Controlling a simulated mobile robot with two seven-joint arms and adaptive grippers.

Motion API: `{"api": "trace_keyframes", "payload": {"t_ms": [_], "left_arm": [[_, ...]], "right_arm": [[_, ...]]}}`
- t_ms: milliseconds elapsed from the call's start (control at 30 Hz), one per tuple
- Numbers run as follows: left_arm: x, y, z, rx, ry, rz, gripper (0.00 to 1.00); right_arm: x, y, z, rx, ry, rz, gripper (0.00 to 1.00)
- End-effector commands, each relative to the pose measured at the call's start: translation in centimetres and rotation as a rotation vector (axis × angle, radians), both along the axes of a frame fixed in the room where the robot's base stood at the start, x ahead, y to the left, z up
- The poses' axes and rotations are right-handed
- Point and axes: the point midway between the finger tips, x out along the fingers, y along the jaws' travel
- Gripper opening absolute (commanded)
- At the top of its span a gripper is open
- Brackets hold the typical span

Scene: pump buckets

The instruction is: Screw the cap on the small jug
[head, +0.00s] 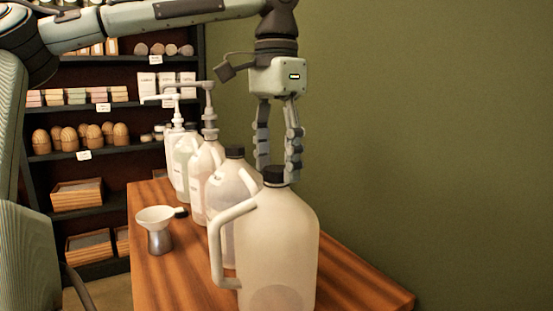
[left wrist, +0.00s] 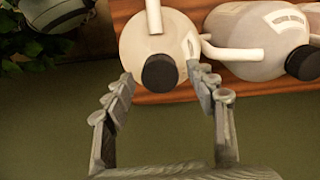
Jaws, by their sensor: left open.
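The nearest jug (head: 278,250) is cream-coloured, with a handle on its left side, and stands upright at the front of the wooden table. A black cap (head: 275,175) sits on its neck; whether it is tight cannot be told. My left gripper (head: 278,170) points down over this jug, open, its fingertips close around the cap. In the left wrist view the cap (left wrist: 159,72) lies between the fingertips, with gaps visible at the sides. I cannot tell whether this is the small jug. My right gripper is not in view.
A second jug with a black cap (head: 235,152) stands close behind. Pump bottles (head: 203,165) line up beyond it. A white-topped funnel (head: 155,228) and a small dark object (head: 181,212) are on the table's left. A green wall (head: 430,140) is at the right.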

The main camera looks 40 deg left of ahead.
Motion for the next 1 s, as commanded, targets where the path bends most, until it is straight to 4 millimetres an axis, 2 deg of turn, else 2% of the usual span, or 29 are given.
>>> {"api": "trace_keyframes", "payload": {"t_ms": [267,367,900,1000], "left_arm": [[0.00,0.00,0.03,0.000,0.000,0.003,0.57],[-0.01,0.00,0.09,0.002,-0.001,0.067,0.57],[-0.01,0.02,0.15,0.001,-0.002,1.103,0.57],[-0.01,0.02,0.13,0.002,-0.002,1.237,0.57]], "right_arm": [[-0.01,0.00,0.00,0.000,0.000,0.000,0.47],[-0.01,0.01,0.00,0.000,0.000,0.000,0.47],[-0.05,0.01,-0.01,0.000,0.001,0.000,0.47],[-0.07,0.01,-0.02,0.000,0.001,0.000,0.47]]}}
